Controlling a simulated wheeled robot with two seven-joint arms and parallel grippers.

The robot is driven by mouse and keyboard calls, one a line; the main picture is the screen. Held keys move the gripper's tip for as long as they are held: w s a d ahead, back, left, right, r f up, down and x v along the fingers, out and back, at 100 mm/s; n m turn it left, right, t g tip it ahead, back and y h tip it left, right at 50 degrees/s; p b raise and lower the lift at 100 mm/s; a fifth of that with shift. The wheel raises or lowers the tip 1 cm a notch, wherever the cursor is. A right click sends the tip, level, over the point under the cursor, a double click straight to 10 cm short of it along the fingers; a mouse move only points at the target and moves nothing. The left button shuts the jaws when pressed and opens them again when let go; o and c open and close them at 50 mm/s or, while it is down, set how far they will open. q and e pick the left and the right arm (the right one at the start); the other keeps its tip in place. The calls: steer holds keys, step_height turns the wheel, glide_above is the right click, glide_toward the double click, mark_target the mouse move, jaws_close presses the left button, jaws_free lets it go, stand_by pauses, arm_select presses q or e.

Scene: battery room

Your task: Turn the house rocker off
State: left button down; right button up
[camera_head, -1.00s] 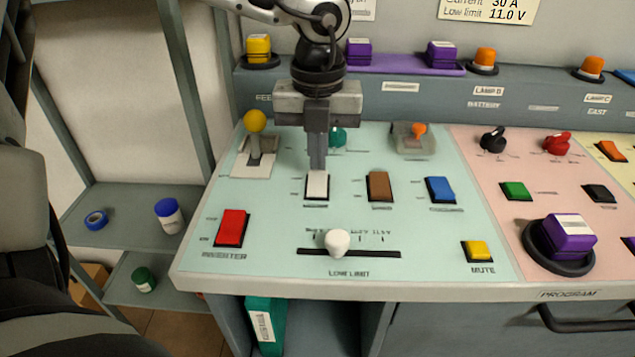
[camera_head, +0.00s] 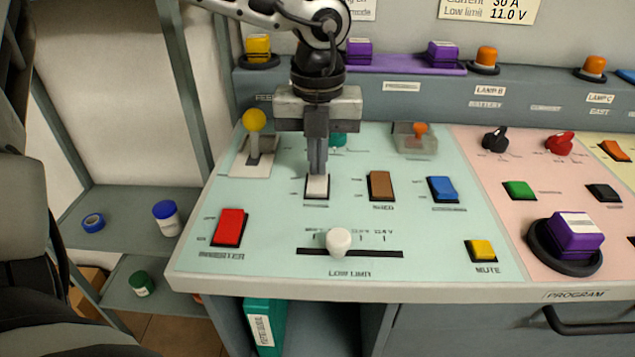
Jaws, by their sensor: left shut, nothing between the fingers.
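A white rocker (camera_head: 317,187) sits on the pale green panel, in a row with a brown rocker (camera_head: 381,185) and a blue rocker (camera_head: 442,188). The labels below the white and blue rockers are too small to read, so I cannot tell by name which is the house rocker. My left gripper (camera_head: 317,172) points down, shut and empty, with its fingertips at the far edge of the white rocker. They seem to touch it and hide its far end. My right gripper is not in view.
Near the rockers are a yellow-knobbed lever (camera_head: 255,122), a red rocker (camera_head: 230,227), a white slider knob (camera_head: 339,241) and a yellow mute button (camera_head: 481,250). An orange switch (camera_head: 419,131) sits under a clear cover. A raised ledge (camera_head: 430,95) with lamps runs behind.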

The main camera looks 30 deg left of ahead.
arm_select(q)
steer(key=shift+f, duration=0.15)
steer(key=shift+r+p, duration=1.45)
steer(key=shift+r, duration=2.1)
